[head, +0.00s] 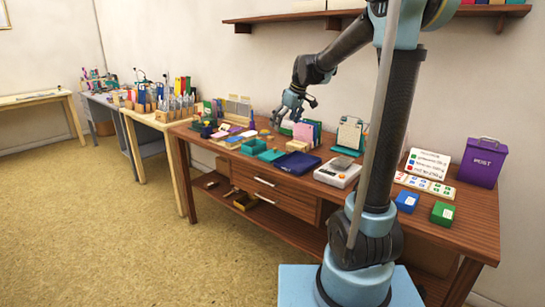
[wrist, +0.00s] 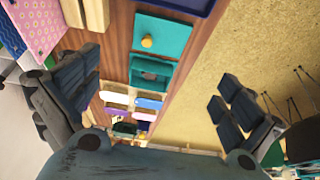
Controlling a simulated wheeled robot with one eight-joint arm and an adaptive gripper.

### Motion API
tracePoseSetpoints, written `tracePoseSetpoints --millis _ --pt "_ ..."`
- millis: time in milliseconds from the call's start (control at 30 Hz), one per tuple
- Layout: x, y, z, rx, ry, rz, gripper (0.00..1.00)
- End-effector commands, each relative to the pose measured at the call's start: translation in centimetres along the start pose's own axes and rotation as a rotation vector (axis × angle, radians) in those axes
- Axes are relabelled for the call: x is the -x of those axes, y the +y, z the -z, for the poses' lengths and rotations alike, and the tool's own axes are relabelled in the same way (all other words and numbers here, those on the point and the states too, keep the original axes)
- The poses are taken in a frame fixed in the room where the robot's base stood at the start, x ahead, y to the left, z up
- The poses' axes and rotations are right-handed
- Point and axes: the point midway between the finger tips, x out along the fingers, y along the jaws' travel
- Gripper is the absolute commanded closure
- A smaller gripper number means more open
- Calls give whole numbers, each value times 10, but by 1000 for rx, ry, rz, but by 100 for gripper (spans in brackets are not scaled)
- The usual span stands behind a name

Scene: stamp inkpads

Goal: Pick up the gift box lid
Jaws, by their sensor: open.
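The gift box lid (wrist: 170,38) appears to be the flat teal piece with a round yellow knob, lying on the wooden desk. It also shows in the head view (head: 271,156), near the front edge. An open teal box (wrist: 152,72) stands beside it, apart from it; this box also shows in the head view (head: 254,147). My gripper (head: 290,110) is above the rear part of the desk, up and to the right of the lid in the head view. In the wrist view its fingers (wrist: 158,98) are spread wide with nothing between them.
A navy tray (head: 291,166) lies right of the lid, with a white scale (head: 338,172) beyond it. Small coloured items and holders crowd the desk's left part. The carpet (head: 110,215) in front is clear.

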Motion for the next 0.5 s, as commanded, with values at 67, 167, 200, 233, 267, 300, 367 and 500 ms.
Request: tracePoseSetpoints --millis 67,167,200,233,267,300,367,500 --pt "-14 0 0 1 0 0 0" --pt "-32 -1 1 2 0 1 0" --pt "-40 -1 1 2 0 1 0" --pt "-45 -2 1 2 0 1 0" --pt "-50 -2 1 2 0 1 0" --pt "-57 -2 1 2 0 1 0" --pt "-67 -2 1 1 0 1 0" --pt "-89 -2 1 2 0 1 0"
